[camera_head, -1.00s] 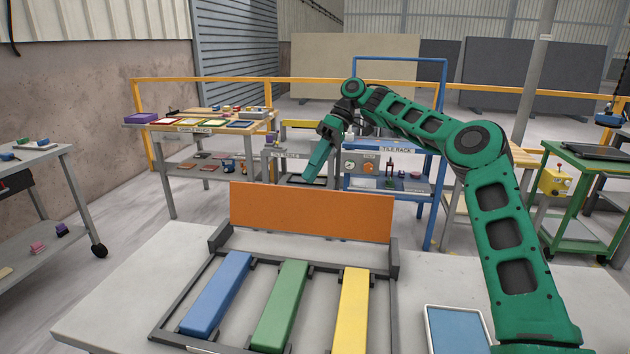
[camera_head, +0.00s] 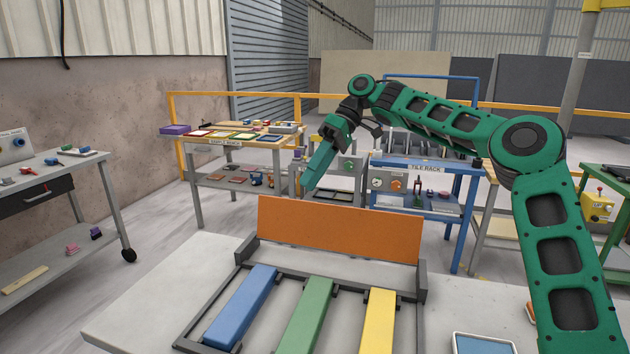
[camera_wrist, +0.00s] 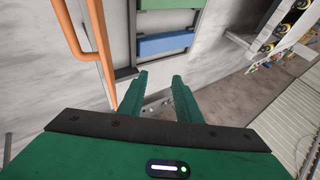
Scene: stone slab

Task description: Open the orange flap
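The orange flap (camera_head: 338,230) stands upright along the back of a dark frame (camera_head: 427,285) on the pale stone slab (camera_head: 150,300). In front of it, the frame holds a blue bar (camera_head: 240,307), a green bar (camera_head: 308,318) and a yellow bar (camera_head: 378,320). My gripper (camera_head: 310,186) points down just above the flap's top edge, left of its middle; whether it touches cannot be told. In the wrist view my gripper (camera_wrist: 160,82) has its two green fingers apart with nothing between them. Orange parts, apparently the flap (camera_wrist: 75,30), lie left of the fingers there.
Behind the slab stand a table with coloured tiles (camera_head: 235,132) and a blue tile rack (camera_head: 425,180). A grey cart (camera_head: 50,165) is at the left. Floor separates them.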

